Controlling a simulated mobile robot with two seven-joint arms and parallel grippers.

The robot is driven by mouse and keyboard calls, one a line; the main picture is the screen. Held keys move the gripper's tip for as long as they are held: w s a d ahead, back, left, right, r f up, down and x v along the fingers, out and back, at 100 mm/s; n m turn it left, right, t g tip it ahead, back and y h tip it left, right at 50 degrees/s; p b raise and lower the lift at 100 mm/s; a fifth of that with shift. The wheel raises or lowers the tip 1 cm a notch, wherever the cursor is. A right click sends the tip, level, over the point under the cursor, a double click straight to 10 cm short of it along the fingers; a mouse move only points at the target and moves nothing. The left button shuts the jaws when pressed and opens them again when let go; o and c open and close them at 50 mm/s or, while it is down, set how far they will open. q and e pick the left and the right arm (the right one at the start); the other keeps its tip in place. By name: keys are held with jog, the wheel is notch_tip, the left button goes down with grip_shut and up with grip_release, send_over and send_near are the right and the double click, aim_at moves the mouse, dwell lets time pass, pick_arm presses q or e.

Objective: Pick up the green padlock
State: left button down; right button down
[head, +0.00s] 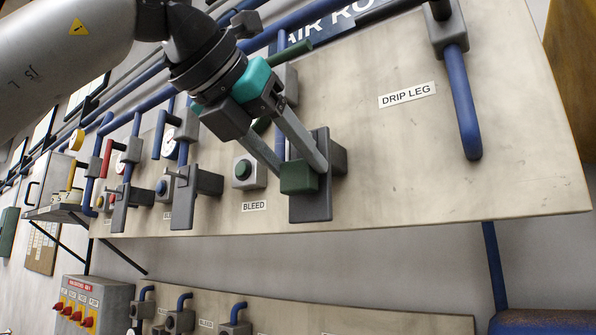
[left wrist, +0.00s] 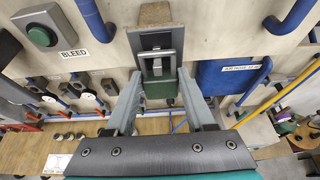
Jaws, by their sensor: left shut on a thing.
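The green padlock (head: 298,177) hangs at a dark grey hasp bracket (head: 312,205) on the beige panel, right of the BLEED label. My left gripper (head: 300,168) reaches down to it from above, with its two fingers on either side of the padlock. In the left wrist view the green padlock body (left wrist: 160,86) sits between the fingertips, below its grey shackle (left wrist: 157,59). The shackle still appears to be at the bracket (left wrist: 150,38). The fingers hide part of the padlock's sides. My right gripper is not in view.
A green push button (head: 243,170) in a grey housing sits just left of the bracket. Blue pipes (head: 463,100) and more grey brackets (head: 185,195) stand out from the panel. A shelf (head: 55,212) juts out at left. The panel area below DRIP LEG is clear.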

pick_arm(q)
jog(key=shift+r, duration=0.1)
jog(key=shift+r, duration=0.75)
jog(key=s+a+b, duration=0.5)
jog(key=s+a, duration=0.5)
jog(key=s, duration=0.4)
jog(key=shift+s+a, duration=0.3)
jog(key=shift+a, duration=0.05)
jog(key=shift+f, duration=0.1)
